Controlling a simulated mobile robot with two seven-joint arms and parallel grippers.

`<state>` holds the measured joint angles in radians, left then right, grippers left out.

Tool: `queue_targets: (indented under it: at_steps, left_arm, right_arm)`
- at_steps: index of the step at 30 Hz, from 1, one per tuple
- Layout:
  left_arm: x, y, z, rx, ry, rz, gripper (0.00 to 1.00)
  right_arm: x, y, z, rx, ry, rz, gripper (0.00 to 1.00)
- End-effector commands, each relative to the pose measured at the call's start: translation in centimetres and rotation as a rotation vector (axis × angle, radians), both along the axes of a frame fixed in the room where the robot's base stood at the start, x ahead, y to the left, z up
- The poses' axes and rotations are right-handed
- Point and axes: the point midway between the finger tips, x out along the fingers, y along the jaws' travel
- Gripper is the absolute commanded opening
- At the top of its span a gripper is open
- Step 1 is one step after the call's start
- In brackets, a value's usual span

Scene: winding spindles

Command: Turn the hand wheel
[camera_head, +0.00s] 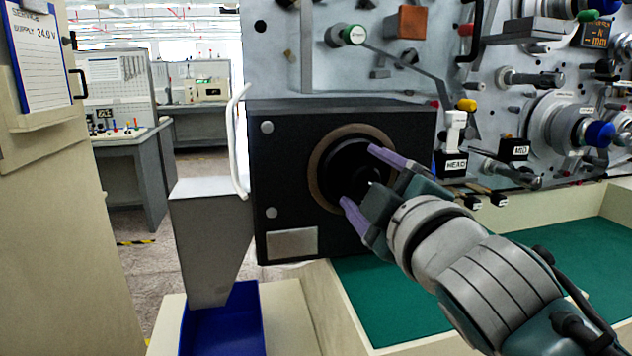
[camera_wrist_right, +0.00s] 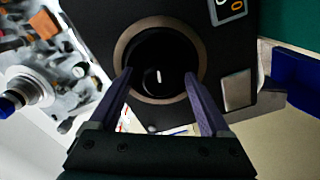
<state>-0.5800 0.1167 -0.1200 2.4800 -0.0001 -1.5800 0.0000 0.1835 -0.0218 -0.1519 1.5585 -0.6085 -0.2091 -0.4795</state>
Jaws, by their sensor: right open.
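The hand wheel (camera_head: 345,182) is a round black part inside a brown ring on the front of a black box (camera_head: 285,150). In the right wrist view the wheel (camera_wrist_right: 146,62) shows as a dark disc with a small pale mark, inside the brown ring (camera_wrist_right: 120,50). My right gripper (camera_head: 357,175) is open in front of the wheel. In the right wrist view its two purple fingers (camera_wrist_right: 160,80) lie to either side of the dark disc. I cannot tell whether they touch it. My left gripper is not in view.
A grey metal chute (camera_head: 207,240) stands left of the box above a blue bin (camera_head: 222,325). A panel with knobs and levers (camera_head: 400,50) rises behind and to the right. A green mat (camera_head: 385,300) lies below. A beige cabinet (camera_head: 50,220) is at the left.

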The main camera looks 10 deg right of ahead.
Motion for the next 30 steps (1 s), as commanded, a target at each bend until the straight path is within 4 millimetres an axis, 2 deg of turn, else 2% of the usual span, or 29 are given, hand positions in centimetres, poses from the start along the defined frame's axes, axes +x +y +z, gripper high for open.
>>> queue_targets:
  at_steps: [5, 15, 18, 23, 30]
  left_arm:
    - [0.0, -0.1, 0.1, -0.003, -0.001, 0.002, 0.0]
    - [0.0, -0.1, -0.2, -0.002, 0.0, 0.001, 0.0]
    - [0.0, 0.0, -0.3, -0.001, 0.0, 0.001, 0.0]
    - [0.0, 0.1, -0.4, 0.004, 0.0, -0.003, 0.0]
    - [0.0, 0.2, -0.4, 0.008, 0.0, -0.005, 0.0]
  right_arm:
    - [-1.3, -0.1, -0.1, -0.001, 0.003, -0.001, 0.81]
    - [-7.6, -0.2, -0.2, 0.001, 0.002, 0.001, 0.81]
    - [-8.9, -0.3, -0.2, 0.001, 0.002, 0.001, 0.81]
    - [-9.8, -0.3, 0.0, 0.0, 0.001, 0.0, 0.81]
    - [-9.9, -0.3, 0.0, 0.0, 0.0, 0.0, 0.81]
